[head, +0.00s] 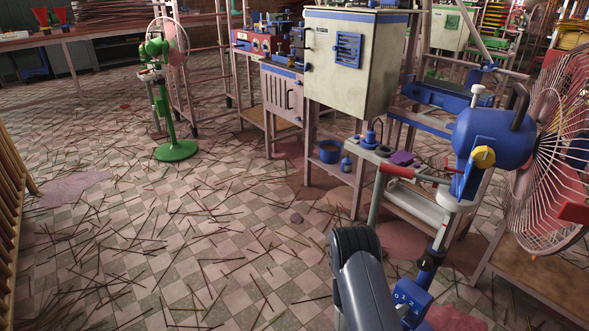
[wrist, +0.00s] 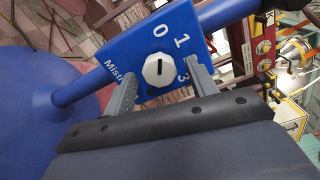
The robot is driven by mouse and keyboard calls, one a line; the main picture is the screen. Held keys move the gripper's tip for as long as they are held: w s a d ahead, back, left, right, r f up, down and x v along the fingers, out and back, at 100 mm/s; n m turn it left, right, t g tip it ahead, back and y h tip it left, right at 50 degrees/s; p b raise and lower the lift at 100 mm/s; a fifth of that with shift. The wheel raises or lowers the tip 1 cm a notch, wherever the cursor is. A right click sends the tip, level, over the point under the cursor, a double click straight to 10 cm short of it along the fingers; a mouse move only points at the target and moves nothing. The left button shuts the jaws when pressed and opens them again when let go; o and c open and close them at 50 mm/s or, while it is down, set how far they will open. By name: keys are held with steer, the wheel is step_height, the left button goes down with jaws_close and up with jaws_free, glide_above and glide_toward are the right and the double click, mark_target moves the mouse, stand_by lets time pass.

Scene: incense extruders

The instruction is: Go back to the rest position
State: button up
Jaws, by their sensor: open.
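My gripper (wrist: 163,85) is open in the wrist view. Its two grey fingers stand on either side of a round white knob (wrist: 158,70) with a dark pointer mark, with visible gaps to the knob. The knob sits on a blue control box (wrist: 122,68) with white numbers, 0 and 1 among them. In the head view the blue control box (head: 412,297) is on the pole of a large blue fan (head: 493,138). My dark arm reaches up beside it, and the fingers cannot be made out there.
The fan's wire cage (head: 555,160) is at the right. A grey cabinet (head: 352,60) on a pink frame stands behind. A green fan (head: 176,150) stands at the back left. A slatted wooden rack (head: 12,205) is at the left edge. The tiled floor between has scattered sticks.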

stand_by(0.4)
steer(key=p+v, duration=0.3)
steer(key=v, duration=0.7)
steer(key=w+d+m+b, duration=0.5)
steer(key=w+d+m, duration=0.1)
steer(key=m, duration=1)
steer(key=shift+w+d, duration=0.15)
steer(key=shift+d, duration=0.75)
stand_by(0.6)
